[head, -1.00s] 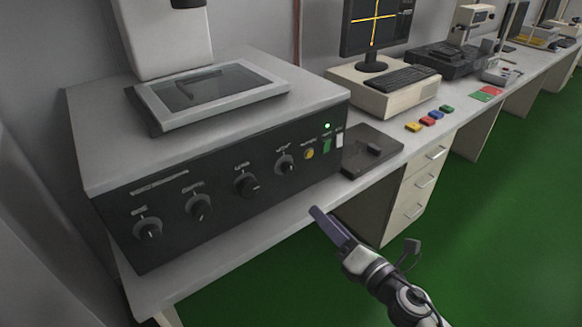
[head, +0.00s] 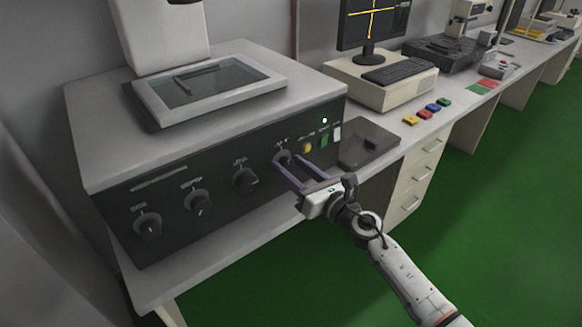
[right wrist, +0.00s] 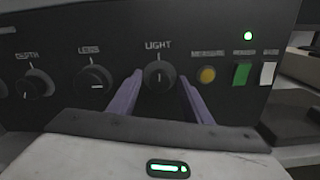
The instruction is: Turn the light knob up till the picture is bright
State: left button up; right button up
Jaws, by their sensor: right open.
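The light knob (head: 283,157) is a round dark knob on the black front panel of the grey machine, the rightmost in its row. In the right wrist view the knob (right wrist: 159,77) sits under the word LIGHT, its pale mark pointing down. My right gripper (head: 289,164) is open in front of it, with one purple finger to each side. A gap shows between each finger and the knob. The picture screen (head: 375,22) is dark with yellow lines, its top cut off. My left gripper is not in view.
To the right are a yellow button (right wrist: 206,74), a green switch (right wrist: 242,74) and a white switch (right wrist: 268,73).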

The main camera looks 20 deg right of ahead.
jog(key=shift+w+a, duration=0.1)
jog(key=shift+w, duration=0.05)
jog(key=shift+c, duration=0.6)
jog(key=c, duration=0.9)
jog(key=shift+c, duration=0.2)
